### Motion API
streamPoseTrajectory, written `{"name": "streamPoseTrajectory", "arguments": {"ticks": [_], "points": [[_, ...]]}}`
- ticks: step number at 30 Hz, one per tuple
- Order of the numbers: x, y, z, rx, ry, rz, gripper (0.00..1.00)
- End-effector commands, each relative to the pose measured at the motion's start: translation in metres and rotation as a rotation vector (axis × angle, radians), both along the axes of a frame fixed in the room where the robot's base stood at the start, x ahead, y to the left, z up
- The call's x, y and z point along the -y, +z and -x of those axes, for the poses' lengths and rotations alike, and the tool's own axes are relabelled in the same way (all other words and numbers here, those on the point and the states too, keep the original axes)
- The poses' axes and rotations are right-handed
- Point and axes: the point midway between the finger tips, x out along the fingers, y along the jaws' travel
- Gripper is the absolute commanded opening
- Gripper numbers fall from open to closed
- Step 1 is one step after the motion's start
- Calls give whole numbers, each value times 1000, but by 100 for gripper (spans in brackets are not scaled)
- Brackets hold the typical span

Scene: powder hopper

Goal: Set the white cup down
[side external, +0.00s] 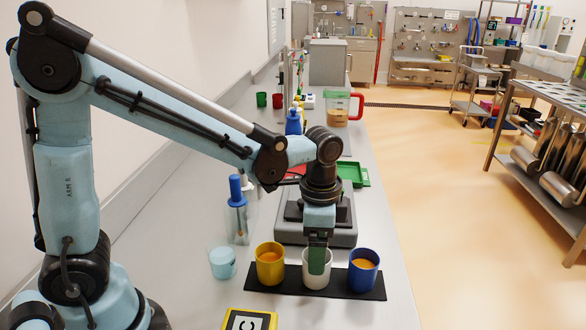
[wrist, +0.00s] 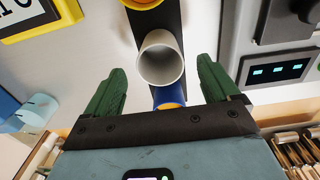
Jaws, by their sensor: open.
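The white cup (side external: 316,282) stands upright on a black strip (side external: 258,284), between a yellow cup (side external: 270,274) and a blue cup (side external: 363,280). My gripper (side external: 318,260) points down at the white cup, and one green finger hides part of it. In the wrist view, my gripper (wrist: 160,68) is open, with one green finger on each side of the white cup (wrist: 172,52). Gaps show between the cup and both fingers in that view. The inside of the white cup looks empty, while the yellow and blue cups hold something orange.
A grey device (side external: 340,238) with a display (wrist: 276,72) stands behind the cups. A pale blue cup (side external: 222,263) and a blue-topped bottle (side external: 237,215) stand to the left. A yellow-framed sign (side external: 250,321) lies in front. The bench front right is clear.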

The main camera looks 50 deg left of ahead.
Motion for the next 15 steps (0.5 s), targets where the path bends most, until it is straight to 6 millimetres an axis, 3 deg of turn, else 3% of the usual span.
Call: {"name": "streamPoseTrajectory", "arguments": {"ticks": [6,15], "points": [[0,35,1,0,0,0,89],[0,61,1,1,1,1,89]]}}
